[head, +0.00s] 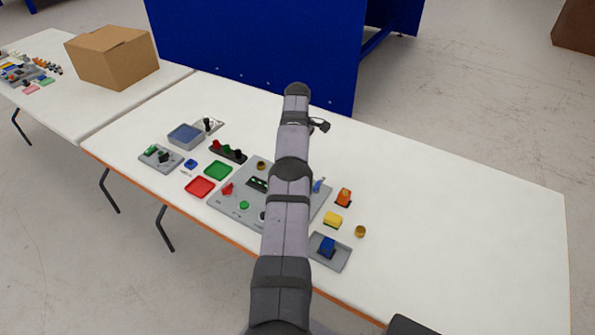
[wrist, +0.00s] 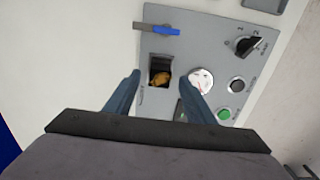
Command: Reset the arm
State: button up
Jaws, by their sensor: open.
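My gripper (wrist: 160,76) is open in the wrist view, its two blue-grey fingers apart with nothing held between them. It is above the grey control panel (wrist: 210,35). A dark recess with an orange-yellow piece (wrist: 161,79) in it shows between the fingertips, with a round white dial (wrist: 200,82) beside the right finger. In the head view my arm reaches across the panel (head: 229,213) toward the table's far side and hides part of the panel. The gripper fingers cannot be made out there.
A blue lever (wrist: 158,29), a black knob (wrist: 249,44) and a green button (wrist: 223,114) are on the panel. The white table (head: 470,220) is clear farther right.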

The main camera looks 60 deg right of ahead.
jog(key=shift+r+p, duration=1.2)
jog(key=shift+r, duration=0.65)
jog(key=w+a+r, duration=0.3)
jog(key=w+a, duration=0.4)
jog(key=a, duration=0.3)
jog(key=w+a+r, duration=0.4)
jog(key=w+a, duration=0.2)
jog(key=a, duration=0.4)
jog(key=s+a+r, duration=0.2)
jog(key=a, duration=1.3)
jog(key=s+a+f, duration=0.2)
jog(key=s+a, duration=0.7)
jog(key=s+a+f, duration=0.2)
jog(key=s+a, duration=0.7)
notch_tip(320, 180, down, 18)
jog(key=b, duration=1.8)
